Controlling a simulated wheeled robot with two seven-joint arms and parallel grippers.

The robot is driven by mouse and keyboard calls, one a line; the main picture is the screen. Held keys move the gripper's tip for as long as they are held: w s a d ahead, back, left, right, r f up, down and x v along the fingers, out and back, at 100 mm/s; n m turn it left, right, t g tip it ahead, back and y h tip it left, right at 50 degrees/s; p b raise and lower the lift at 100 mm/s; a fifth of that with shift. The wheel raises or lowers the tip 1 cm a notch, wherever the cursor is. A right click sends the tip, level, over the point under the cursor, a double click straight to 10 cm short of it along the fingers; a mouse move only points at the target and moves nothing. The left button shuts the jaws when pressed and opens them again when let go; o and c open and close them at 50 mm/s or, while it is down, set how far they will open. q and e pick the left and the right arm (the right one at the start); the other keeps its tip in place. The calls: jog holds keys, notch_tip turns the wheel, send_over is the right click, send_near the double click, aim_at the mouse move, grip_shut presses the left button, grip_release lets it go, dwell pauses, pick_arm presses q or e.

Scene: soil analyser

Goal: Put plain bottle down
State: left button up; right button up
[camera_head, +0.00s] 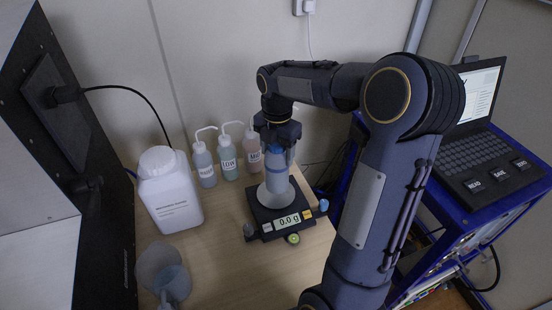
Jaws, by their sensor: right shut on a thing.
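My right gripper (278,132) is shut on the plain bottle (279,172), a pale blue, translucent, upright bottle. It grips the bottle near its top, which the gripper partly hides. The bottle is over the round pan of the black balance (266,236), whose display reads 0.0 g. I cannot tell for sure whether the bottle's bottom touches the pan. My left gripper is not in view.
Three wash bottles with bent spouts (228,162) stand behind the balance, to the left. A large white container (170,195) and clear vessels (160,272) stand on the left of the wooden table. A laptop (475,140) sits on a blue-framed cart to the right.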

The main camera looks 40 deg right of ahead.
jog(key=shift+w+d+f, duration=0.2)
jog(key=shift+w+f, duration=0.15)
jog(key=shift+f, duration=0.05)
jog(key=f, duration=0.3)
jog(key=shift+w+d, duration=0.15)
jog(key=shift+w, duration=0.15)
jog(key=shift+f, duration=0.6)
jog(key=o, duration=1.1)
